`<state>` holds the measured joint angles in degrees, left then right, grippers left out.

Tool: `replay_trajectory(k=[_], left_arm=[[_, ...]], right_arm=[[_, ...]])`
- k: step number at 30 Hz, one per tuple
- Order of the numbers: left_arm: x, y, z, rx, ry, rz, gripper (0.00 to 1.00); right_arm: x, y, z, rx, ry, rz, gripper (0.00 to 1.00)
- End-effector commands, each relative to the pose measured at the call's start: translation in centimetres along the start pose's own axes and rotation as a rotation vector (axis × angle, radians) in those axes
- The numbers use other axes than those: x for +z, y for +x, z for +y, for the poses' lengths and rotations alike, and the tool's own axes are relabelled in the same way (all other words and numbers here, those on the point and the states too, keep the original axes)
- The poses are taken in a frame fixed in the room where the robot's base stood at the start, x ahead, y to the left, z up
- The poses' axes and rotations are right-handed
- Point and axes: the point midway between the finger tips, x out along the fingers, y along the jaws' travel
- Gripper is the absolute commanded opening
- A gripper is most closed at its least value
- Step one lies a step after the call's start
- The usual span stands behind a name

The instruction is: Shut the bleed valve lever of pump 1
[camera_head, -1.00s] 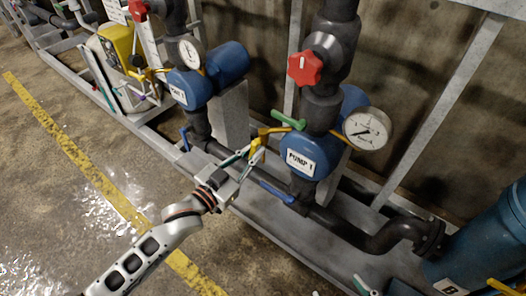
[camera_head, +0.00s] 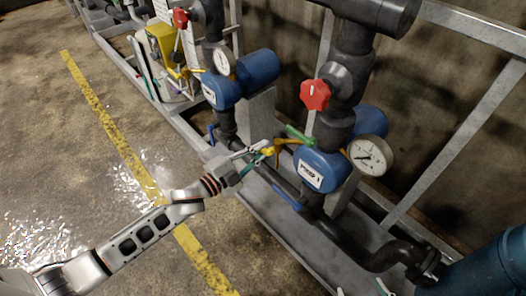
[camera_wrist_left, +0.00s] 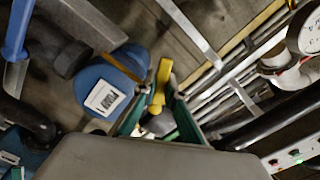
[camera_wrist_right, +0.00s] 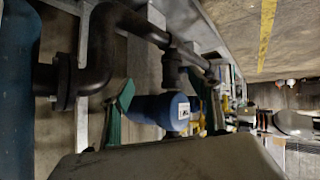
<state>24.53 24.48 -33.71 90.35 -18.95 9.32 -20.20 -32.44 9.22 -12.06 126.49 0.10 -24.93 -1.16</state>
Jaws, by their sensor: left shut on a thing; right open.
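Pump 1 (camera_head: 312,158) is a blue housing with a white label, and its label also shows in the left wrist view (camera_wrist_left: 104,98). A yellow lever (camera_head: 283,143) sticks out from its left side. My left gripper (camera_head: 265,151) is shut on the yellow lever near its outer end. In the left wrist view the lever (camera_wrist_left: 162,78) runs up from between the green-padded fingers (camera_wrist_left: 158,118). In the right wrist view my right gripper (camera_wrist_right: 165,103) is open and empty, with the pump's label (camera_wrist_right: 183,111) beyond it.
A green lever (camera_head: 298,134), a red knob (camera_head: 315,95) and a gauge (camera_head: 368,155) sit around the pump. A blue handle (camera_head: 288,196) is on the pipe below. A second pump (camera_head: 222,90) stands at left. The floor at left is clear and wet.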

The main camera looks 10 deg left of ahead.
Motion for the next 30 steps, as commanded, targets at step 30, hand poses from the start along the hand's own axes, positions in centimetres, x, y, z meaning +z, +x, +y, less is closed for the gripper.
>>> replay_trajectory(k=[30], left_arm=[[-0.4,-0.1,-2.0,0.002,0.555,-0.003,0.0]], right_arm=[[0.4,-0.3,0.4,0.012,0.001,-0.013,0.61]])
